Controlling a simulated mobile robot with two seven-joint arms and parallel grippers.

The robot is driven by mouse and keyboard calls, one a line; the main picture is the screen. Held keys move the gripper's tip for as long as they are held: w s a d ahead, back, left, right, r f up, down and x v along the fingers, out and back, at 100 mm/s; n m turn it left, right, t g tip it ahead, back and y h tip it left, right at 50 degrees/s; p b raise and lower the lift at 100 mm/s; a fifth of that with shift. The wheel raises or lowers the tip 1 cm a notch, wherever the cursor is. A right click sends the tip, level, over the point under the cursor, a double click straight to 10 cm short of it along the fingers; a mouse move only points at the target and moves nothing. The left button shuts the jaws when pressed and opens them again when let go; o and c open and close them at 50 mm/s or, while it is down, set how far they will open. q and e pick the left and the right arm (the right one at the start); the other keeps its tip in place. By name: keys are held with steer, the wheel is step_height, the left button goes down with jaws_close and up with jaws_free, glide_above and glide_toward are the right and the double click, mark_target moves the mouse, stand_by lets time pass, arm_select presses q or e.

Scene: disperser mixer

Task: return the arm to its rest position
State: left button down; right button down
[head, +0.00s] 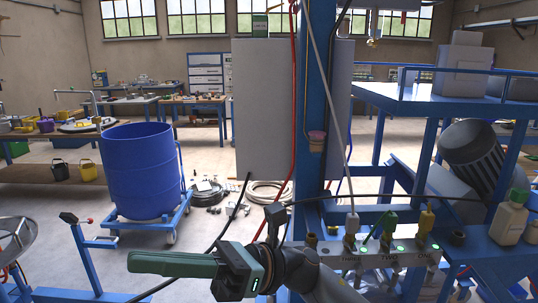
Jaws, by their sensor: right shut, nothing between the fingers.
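My right gripper (135,262) is at the bottom of the head view, left of centre. Its green fingers point left and lie together, shut with nothing between them. My right arm's dark wrist and grey links run from the gripper down to the bottom edge. The gripper appears in front of the floor, left of a grey panel with valves (375,257); I cannot tell how far apart they are. My left gripper is not in view.
A blue drum (145,175) stands on a wheeled blue dolly at the left. A blue column (322,110) rises behind my arm, beside a large grey panel (265,115). Cables and hoses hang close by. A beige bottle (508,220) stands on a blue bench at the right.

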steer(key=w+d+f+m+t+y, duration=0.1)
steer(key=w+d+f+m+t, duration=0.35)
steer(key=m+t, duration=0.75)
steer(key=w+d+f+m+t+y, duration=0.1)
steer(key=w+d+f+m+t, duration=0.4)
steer(key=m+t, duration=0.7)
steer(key=w+d+f+m+t+h, duration=0.15)
steer(key=d+f+m+h, duration=0.25)
steer(key=f+m+h, duration=0.45)
steer(key=w+d+f+m+t+h, duration=0.15)
steer(key=d+f+m+h, duration=0.35)
steer(key=f+m, duration=0.65)
steer(key=s+d+f+m+g+h, duration=0.3)
steer(key=s+d+f+m+g, duration=0.1)
steer(key=s+f, duration=0.6)
steer(key=s+d+f+m+g+h, duration=0.4)
steer(key=s+d+f+m, duration=0.2)
steer(key=s+f, duration=0.3)
step_height(320, 180, down, 3)
steer(key=shift+s+d+f+m, duration=0.1)
steer(key=shift+s+d+m, duration=0.3)
steer(key=shift+d, duration=0.15)
